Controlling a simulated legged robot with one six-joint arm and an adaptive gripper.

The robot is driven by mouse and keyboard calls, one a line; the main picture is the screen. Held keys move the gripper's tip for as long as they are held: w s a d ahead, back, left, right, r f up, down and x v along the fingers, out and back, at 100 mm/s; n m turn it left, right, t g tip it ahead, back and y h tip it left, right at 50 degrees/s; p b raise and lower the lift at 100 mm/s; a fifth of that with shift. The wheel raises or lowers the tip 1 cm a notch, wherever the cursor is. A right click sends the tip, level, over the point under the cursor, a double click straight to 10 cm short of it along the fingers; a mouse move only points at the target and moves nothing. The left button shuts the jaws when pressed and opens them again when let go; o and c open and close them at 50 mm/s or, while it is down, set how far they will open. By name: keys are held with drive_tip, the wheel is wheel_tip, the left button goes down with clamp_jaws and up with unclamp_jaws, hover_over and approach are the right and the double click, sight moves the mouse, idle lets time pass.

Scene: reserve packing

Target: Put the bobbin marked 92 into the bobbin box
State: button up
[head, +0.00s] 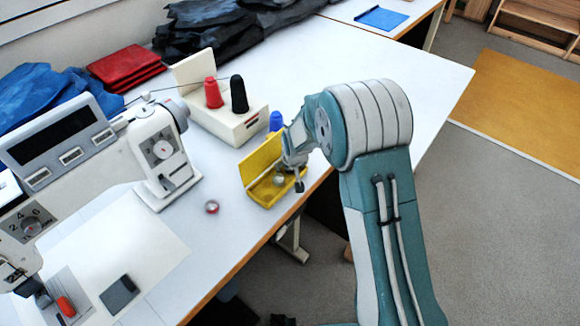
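The yellow bobbin box (247,172) stands on the white table near its front edge, with its lid up. A small silvery round thing (279,180), which looks like a bobbin, shows at the box beside my gripper; I cannot tell whether it lies inside or is held. My gripper (298,184) points down over the right part of the box; its fingers are small and partly hidden, so their opening is unclear. A small round bobbin with red on it (212,207) lies on the table left of the box. No number can be read on either.
A sewing machine (160,152) stands left of the box. Behind the box are a white thread stand (228,122) with red and black cones and a blue cone (276,121). A dark block (119,294) lies front left. The table's right part is clear.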

drive_tip(key=w+r+v, duration=0.1)
drive_tip(key=w+v, duration=0.1)
drive_tip(key=v, duration=1.5)
drive_tip(key=shift+a+r, duration=0.3)
drive_tip(key=shift+r, duration=0.05)
drive_tip(key=s+d+r+m, duration=0.2)
drive_tip(key=s+d+r, duration=0.75)
drive_tip(key=s, duration=0.25)
drive_tip(key=s+d+r, duration=0.1)
drive_tip(key=s+d, duration=0.2)
drive_tip(key=s, duration=0.5)
drive_tip(key=s+d+r+m+t+h, duration=0.1)
drive_tip(key=s+d, duration=0.2)
drive_tip(key=s, duration=0.6)
drive_tip(key=shift+s+d, duration=0.15)
drive_tip(key=shift+d, duration=0.05)
